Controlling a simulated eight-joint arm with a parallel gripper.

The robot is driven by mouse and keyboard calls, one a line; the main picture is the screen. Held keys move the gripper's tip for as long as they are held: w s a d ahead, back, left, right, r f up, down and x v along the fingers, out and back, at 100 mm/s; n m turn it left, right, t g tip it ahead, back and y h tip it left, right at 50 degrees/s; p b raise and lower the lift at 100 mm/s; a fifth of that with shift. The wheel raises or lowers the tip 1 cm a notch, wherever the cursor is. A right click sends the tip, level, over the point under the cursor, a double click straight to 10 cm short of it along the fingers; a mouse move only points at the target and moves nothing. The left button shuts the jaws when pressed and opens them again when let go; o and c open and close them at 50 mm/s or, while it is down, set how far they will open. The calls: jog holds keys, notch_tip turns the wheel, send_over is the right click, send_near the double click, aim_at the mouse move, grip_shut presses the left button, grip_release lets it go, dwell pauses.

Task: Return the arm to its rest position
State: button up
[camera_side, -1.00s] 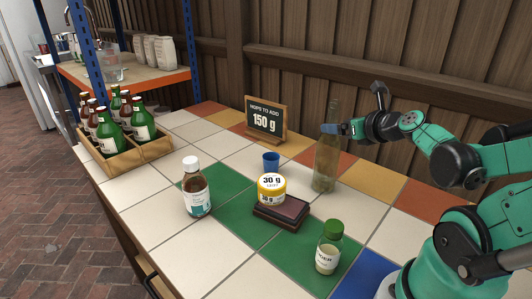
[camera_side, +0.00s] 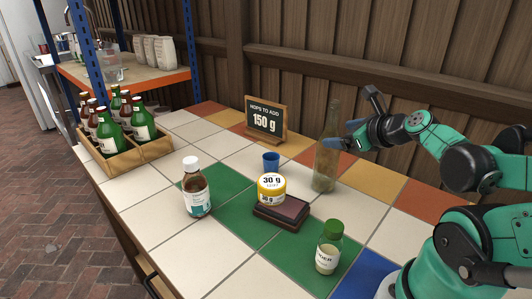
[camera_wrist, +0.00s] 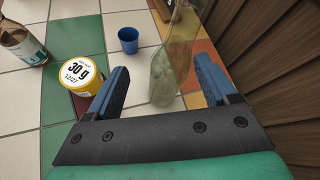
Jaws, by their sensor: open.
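My gripper (camera_wrist: 160,90) is open in the wrist view, with nothing held between its two blue fingers. In the side view my gripper (camera_side: 343,141) is up at the right, behind and beside the clear glass bottle (camera_side: 326,160). The bottle stands upright on the tiles and shows in the wrist view (camera_wrist: 172,65) beyond the fingers, nearer the right one. I cannot tell from these views whether it touches a finger. The yellow 30 g jar (camera_side: 271,187) sits on a dark scale (camera_side: 287,211), apart from my gripper.
A blue cup (camera_side: 271,162), a brown white-capped bottle (camera_side: 195,188) and a green-capped bottle (camera_side: 328,247) stand on the tiled table. A wooden crate (camera_side: 127,160) of bottles is at left. The wooden wall (camera_side: 400,50) rises behind.

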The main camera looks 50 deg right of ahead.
jog(key=a+f+n+g+y, duration=0.1)
jog(key=a+n, duration=0.6)
jog(key=n, duration=1)
jog(key=w+a+f+n+g+y, duration=0.1)
jog(key=a+n+g+y, duration=0.2)
jog(key=a+n, duration=0.5)
jog(key=n, duration=1)
jog(key=shift+w, duration=0.25)
